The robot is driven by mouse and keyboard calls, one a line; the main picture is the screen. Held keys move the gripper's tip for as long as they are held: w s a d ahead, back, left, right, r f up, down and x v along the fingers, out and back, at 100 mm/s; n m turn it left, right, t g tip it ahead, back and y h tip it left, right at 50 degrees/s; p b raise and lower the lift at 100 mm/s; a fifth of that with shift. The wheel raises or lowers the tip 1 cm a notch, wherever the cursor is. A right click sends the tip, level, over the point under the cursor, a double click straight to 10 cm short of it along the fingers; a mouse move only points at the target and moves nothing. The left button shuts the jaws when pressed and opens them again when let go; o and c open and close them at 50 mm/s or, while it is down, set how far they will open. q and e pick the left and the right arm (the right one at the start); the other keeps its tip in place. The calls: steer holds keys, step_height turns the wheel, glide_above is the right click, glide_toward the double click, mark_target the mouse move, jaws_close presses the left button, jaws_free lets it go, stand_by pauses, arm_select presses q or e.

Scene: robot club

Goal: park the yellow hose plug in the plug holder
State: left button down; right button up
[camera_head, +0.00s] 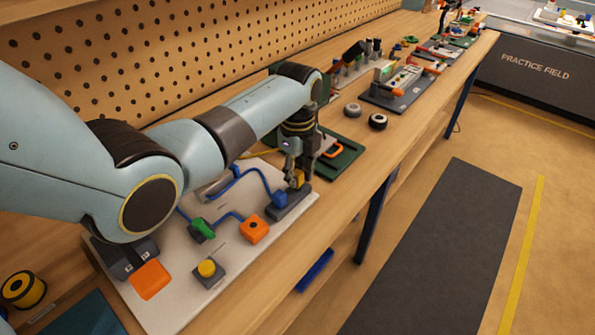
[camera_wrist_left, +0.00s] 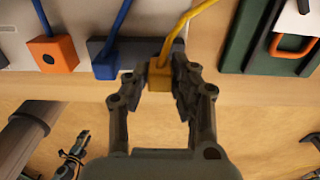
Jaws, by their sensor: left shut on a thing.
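The yellow hose plug (camera_head: 298,178) is between the fingers of my left gripper (camera_head: 296,183), which is shut on it. In the left wrist view the plug (camera_wrist_left: 158,76) sits between the fingertips (camera_wrist_left: 160,82), with its yellow hose (camera_wrist_left: 184,20) running up and right. The dark grey plug holder (camera_head: 290,207) lies directly under or beside the plug; it also shows behind the fingertips in the left wrist view (camera_wrist_left: 135,48). A blue plug (camera_head: 279,199) stands at the holder's left end. I cannot tell whether the yellow plug touches the holder or is seated in it.
An orange block (camera_head: 254,229) with a blue hose, a green valve handle (camera_head: 202,229) and a yellow button (camera_head: 207,268) are on the pale board (camera_head: 172,305). A dark green board (camera_head: 340,163) with an orange handle lies right of the holder. Bare bench runs along the front edge.

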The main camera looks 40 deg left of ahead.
arm_select(q)
steer(key=shift+f, duration=0.3)
steer(key=shift+f, duration=0.25)
stand_by(0.8)
steer(key=shift+f, duration=0.15)
stand_by(0.4)
steer(key=c, duration=1.3)
jaws_free()
steer(key=shift+o, duration=0.2)
